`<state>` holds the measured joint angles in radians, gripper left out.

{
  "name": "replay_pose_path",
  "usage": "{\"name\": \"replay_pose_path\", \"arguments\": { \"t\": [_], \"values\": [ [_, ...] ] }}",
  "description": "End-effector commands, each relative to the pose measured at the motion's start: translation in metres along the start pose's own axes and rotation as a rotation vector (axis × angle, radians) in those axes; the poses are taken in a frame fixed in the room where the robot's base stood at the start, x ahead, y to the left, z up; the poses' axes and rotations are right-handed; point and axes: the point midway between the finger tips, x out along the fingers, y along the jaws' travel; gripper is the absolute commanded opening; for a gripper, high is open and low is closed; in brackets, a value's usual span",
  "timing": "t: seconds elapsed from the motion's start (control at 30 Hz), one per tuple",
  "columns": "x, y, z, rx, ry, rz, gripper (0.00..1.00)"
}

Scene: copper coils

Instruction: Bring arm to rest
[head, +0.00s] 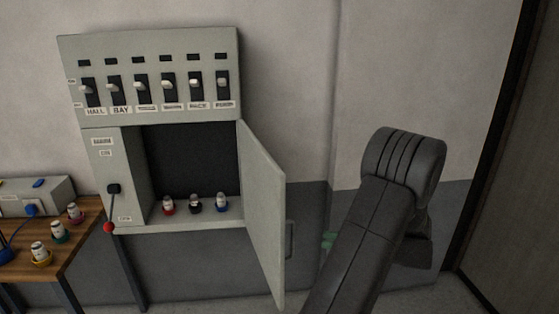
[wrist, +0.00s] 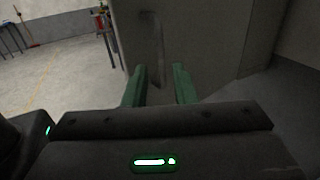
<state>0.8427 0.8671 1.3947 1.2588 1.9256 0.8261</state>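My arm, dark grey, rises at the right of the head view, to the right of the open cabinet door. My gripper (wrist: 159,88) shows in the wrist view with two green fingers apart and nothing between them. In the head view only a bit of green shows beside the arm, mostly hidden. In the wrist view a grey panel with a vertical handle (wrist: 155,45) stands beyond the fingers. It looks like the cabinet door (head: 262,210), which hangs wide open in the head view. I cannot tell the gap between fingers and handle.
The grey cabinet (head: 115,170) has a row of labelled switches on top and a red-tipped lever (head: 112,205) at left. Red, black and blue based coils (head: 195,204) stand inside. A wooden table (head: 70,245) with several coils and a grey box (head: 35,195) is at far left.

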Motion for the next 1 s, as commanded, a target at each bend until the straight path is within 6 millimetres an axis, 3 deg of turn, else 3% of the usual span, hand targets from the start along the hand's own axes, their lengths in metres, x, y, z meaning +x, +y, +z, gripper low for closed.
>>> {"name": "replay_pose_path", "arguments": {
  "t": [0.3, 0.5, 0.7, 1.0],
  "values": [
    [0.065, 0.001, 0.002, 0.001, -0.001, 0.004, 0.25],
    [0.096, 0.000, 0.001, 0.000, 0.000, 0.002, 0.25],
    [0.111, 0.000, 0.001, 0.000, 0.000, 0.000, 0.25],
    [0.110, 0.000, 0.000, -0.001, 0.000, -0.004, 0.25]
  ]
}}
